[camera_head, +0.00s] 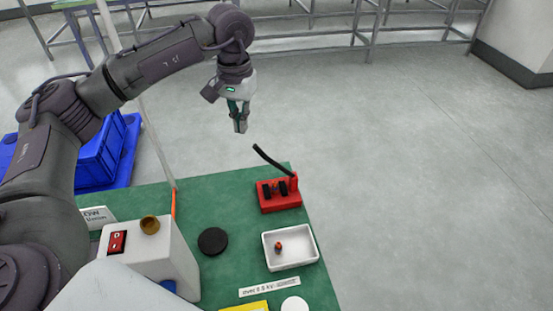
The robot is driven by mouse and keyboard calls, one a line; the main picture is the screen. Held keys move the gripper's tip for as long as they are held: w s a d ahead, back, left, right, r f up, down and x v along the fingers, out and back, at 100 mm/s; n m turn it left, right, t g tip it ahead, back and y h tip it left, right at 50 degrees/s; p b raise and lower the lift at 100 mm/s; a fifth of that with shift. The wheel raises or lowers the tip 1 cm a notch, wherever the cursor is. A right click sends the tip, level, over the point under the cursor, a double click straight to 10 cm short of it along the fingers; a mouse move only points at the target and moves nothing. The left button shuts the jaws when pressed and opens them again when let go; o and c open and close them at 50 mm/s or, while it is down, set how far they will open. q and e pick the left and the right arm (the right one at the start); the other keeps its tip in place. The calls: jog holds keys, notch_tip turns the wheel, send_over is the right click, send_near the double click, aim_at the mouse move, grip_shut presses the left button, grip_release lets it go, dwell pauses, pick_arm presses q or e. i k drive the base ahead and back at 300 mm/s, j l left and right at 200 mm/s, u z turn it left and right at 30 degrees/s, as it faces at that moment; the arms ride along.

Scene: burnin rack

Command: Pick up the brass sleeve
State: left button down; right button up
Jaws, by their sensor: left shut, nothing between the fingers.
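The brass sleeve (150,225) is a short, brass-coloured ring standing on top of the white box (170,257), beside a red switch. My left gripper (240,128) is shut and empty. It hangs in the picture beyond the far edge of the green table, up and right of the sleeve and well apart from it. My right gripper is not in view.
The green table (232,280) holds a black disc (213,241), a white tray (290,266) with a small orange-brown piece inside, and a red block (277,203) with black parts and a black rod. Blue crates (102,155) stand at left. Open floor lies right.

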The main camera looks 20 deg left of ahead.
aim_at(275, 188)
jog(key=k+l, duration=1.15)
jog(key=k, duration=0.15)
